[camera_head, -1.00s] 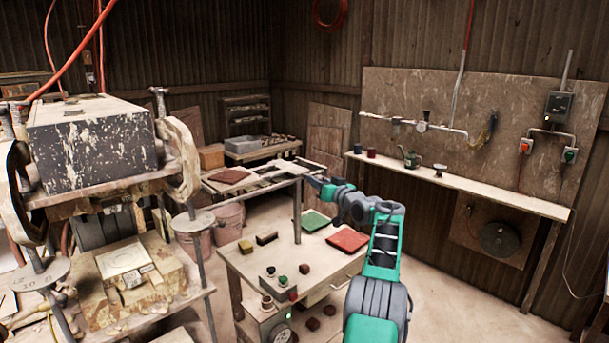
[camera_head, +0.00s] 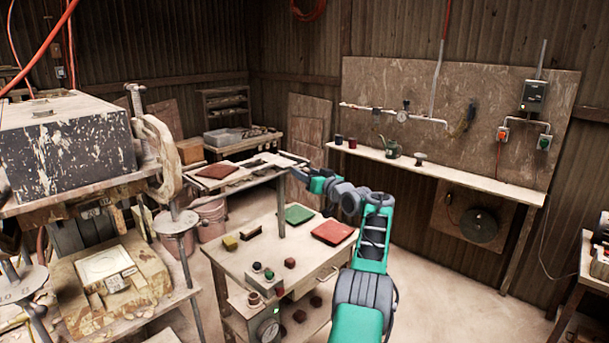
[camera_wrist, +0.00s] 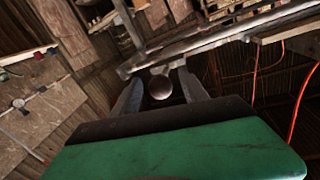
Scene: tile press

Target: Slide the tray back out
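The tray appears to be the flat pale piece (camera_head: 262,160) on the metal rail stand beyond the workbench. My gripper (camera_wrist: 160,92) is open, one finger on each side of the knob, with a gap showing on both sides. In the head view my gripper (camera_head: 296,174) is at the right end of the rail stand, and its fingertips are too small to make out. A dark red tile (camera_head: 217,171) lies on the stand's left part.
The speckled press (camera_head: 70,145) stands at the left. The workbench (camera_head: 262,252) below my arm holds a green tile (camera_head: 295,214), a red tile (camera_head: 332,231) and a button box (camera_head: 264,281). A shelf (camera_head: 440,174) runs along the right wall. The floor right of my arm is clear.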

